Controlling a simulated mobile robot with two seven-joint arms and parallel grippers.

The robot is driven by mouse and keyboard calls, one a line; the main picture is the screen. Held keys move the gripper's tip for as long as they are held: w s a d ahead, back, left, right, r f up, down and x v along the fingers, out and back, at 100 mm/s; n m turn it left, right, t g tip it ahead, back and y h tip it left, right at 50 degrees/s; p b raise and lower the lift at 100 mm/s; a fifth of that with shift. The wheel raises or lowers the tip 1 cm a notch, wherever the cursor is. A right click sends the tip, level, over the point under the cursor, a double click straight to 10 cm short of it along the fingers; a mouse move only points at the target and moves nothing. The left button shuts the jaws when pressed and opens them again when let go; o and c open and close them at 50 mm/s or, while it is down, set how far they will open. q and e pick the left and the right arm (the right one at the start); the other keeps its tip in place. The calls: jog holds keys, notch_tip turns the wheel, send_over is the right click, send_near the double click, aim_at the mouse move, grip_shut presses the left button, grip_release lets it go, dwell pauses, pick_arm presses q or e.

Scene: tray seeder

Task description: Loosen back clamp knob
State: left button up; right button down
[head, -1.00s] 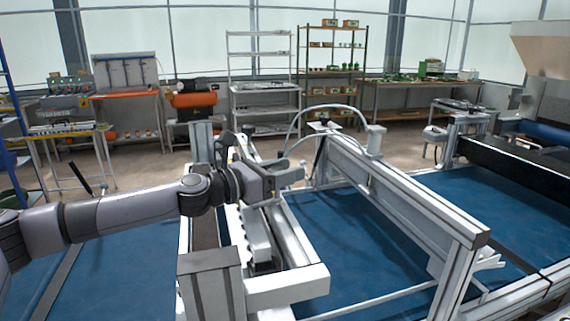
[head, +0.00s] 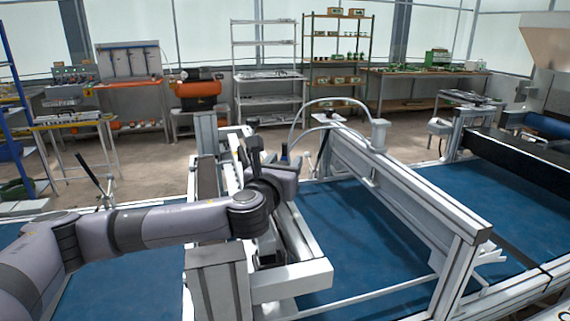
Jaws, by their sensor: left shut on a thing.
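My left arm comes in from the left, over the near metal frame (head: 218,255) of the tray seeder. My left gripper (head: 255,150) is at the far part of this frame, with dark parts standing up beyond the wrist. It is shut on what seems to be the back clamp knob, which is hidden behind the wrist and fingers. The clamp is also mostly covered by my arm. My right gripper is not in view.
A second metal gantry (head: 400,185) with a curved hose stands to the right over the blue belt (head: 345,220). A thin lever (head: 97,180) rises at the left. Shelves (head: 268,85) and benches stand along the back wall, with open floor before them.

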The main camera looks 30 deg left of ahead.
pick_arm(q)
jog(key=shift+n+y, duration=0.3)
jog(key=shift+y, duration=0.2)
jog(key=o, duration=1)
jog(key=shift+c, duration=0.2)
notch_tip(320, 180, up, 20)
